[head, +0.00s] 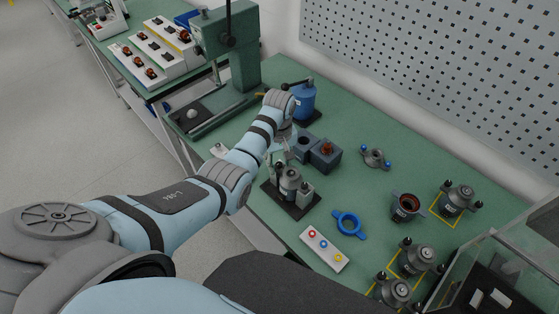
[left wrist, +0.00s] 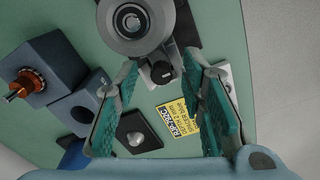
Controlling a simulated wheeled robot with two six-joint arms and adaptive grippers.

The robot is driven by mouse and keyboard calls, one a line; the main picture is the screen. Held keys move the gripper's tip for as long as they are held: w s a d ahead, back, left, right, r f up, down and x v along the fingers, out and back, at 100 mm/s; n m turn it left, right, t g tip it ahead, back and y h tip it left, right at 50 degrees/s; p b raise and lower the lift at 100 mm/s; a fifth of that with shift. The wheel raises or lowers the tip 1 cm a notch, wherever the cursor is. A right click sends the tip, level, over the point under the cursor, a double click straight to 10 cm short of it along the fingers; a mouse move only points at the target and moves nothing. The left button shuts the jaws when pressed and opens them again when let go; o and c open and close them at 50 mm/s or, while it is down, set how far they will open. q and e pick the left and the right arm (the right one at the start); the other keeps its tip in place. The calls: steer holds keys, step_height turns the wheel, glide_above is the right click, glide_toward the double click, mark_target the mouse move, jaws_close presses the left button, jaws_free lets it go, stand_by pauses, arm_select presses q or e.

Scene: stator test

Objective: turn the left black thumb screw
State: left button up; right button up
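The grey stator fixture (head: 290,184) stands on a black base plate (head: 301,209) on the green bench, and its round grey top (left wrist: 131,20) fills the upper middle of the left wrist view. A black thumb screw (left wrist: 163,73) sticks out from its edge towards my left gripper. My left gripper (left wrist: 161,62) has its teal fingers spread, one on each side of the thumb screw, with visible gaps. I cannot tell whether the tips reach fully around its knob. In the head view my left gripper (head: 281,152) is small and partly hidden by my wrist. My right gripper is not in view.
Blue-grey blocks (head: 325,154), one with a copper part, stand close behind the fixture. A green press (head: 240,50) stands at the back left.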

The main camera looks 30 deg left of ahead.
mark_target(279, 164)
arm_select(q)
step_height(279, 164, up, 8)
steer(key=shift+f, duration=0.2)
stand_by(0.5)
